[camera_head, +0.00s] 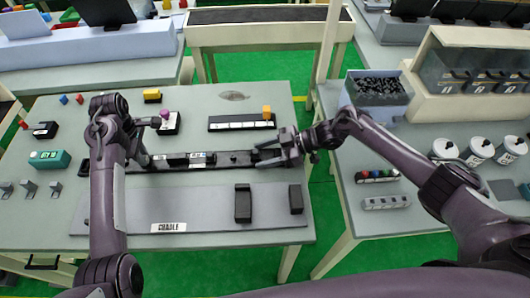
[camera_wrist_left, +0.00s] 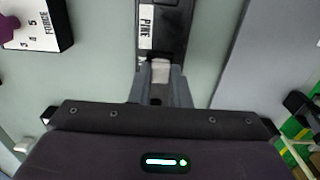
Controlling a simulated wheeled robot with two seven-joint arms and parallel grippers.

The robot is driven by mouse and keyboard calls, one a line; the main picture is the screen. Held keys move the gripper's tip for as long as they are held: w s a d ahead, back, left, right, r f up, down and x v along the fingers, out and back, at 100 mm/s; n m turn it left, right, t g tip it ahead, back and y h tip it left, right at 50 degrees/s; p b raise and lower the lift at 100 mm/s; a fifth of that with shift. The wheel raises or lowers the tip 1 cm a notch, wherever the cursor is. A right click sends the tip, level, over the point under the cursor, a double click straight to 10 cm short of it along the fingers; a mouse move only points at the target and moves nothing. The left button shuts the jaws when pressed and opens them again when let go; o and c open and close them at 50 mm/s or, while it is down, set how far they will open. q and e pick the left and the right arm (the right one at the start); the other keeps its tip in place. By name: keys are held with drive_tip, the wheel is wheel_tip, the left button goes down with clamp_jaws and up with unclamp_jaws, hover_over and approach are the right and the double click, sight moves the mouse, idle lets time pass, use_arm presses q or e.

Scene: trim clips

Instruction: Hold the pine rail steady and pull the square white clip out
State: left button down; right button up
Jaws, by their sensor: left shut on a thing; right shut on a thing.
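The pine rail (camera_head: 232,159) is a long dark bar lying across the middle of the left table. Its "PINE" label and dark body (camera_wrist_left: 176,22) show in the left wrist view. My left gripper (camera_head: 147,161) is at the rail's left end. In the left wrist view its fingers (camera_wrist_left: 160,82) are shut on a square white clip (camera_wrist_left: 160,70) at the rail's near end. The fingers partly hide the clip, and I cannot tell whether it is still seated. My right gripper (camera_head: 283,152) is shut on the rail's right end.
A grey cradle board (camera_head: 200,215) with two dark upright blocks lies in front of the rail. A force gauge (camera_head: 168,124) with a purple knob and a dark strip (camera_head: 241,121) with an orange block stand behind. A green box (camera_head: 50,159) is at left.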

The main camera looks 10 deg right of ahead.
use_arm(q)
drive_tip(key=shift+r, duration=1.65)
idle(0.5)
drive_tip(key=c, duration=1.3)
unclamp_jaws()
drive_tip(key=shift+f, duration=0.1)
drive_tip(key=shift+s, duration=0.1)
